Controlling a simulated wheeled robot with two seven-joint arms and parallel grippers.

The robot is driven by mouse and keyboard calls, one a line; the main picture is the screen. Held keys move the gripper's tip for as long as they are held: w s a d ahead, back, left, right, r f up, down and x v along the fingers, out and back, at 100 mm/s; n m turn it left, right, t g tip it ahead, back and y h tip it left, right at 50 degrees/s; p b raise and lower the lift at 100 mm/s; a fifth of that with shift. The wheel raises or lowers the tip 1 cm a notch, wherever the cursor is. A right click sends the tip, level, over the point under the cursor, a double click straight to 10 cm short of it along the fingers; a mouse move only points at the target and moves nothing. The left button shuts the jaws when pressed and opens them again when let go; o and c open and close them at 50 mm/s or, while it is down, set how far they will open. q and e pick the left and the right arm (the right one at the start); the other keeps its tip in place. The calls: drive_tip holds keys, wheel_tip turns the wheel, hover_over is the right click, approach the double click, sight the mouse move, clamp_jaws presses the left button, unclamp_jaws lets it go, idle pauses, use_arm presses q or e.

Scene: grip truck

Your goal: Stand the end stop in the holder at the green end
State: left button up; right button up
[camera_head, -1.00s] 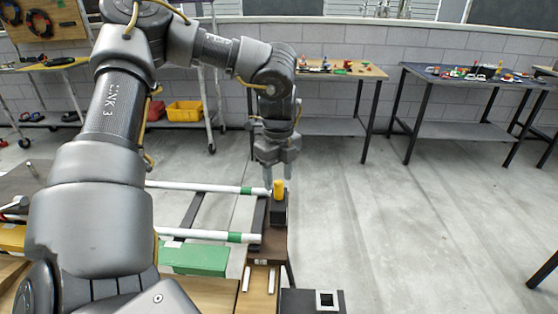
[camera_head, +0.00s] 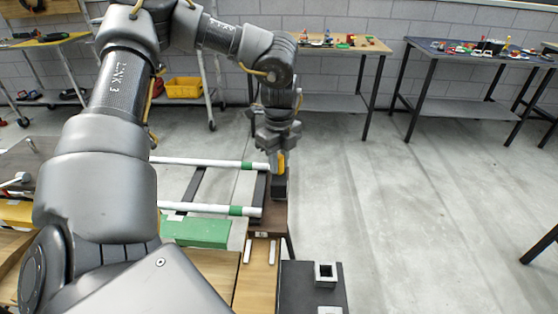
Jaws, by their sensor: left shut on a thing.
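The end stop, a yellow upright piece (camera_head: 281,163), stands over a black block (camera_head: 280,188) at the right end of the two white rails. My left gripper (camera_head: 277,158) points down from above and is shut on the yellow piece; its fingers partly hide it. I cannot tell whether the yellow piece's lower end is seated in the black block. The green end shows as green bands on the far rail (camera_head: 248,166) and near rail (camera_head: 236,211). My right gripper is not in view.
A black box (camera_head: 296,290) with a square-topped socket (camera_head: 325,273) is at the lower right. A green block (camera_head: 197,232) lies in front of the near rail. Side tables with small parts stand by the wall.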

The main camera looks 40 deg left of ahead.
use_arm(q)
drive_tip(key=o, duration=0.4)
drive_tip(key=c, duration=0.4)
drive_tip(key=shift+r, duration=0.1)
drive_tip(key=shift+r+p, duration=0.55)
drive_tip(key=shift+r, duration=0.5)
drive_tip(key=shift+r, duration=0.1)
drive_tip(key=shift+r+p, duration=1.45)
drive_tip(key=shift+r, duration=1.05)
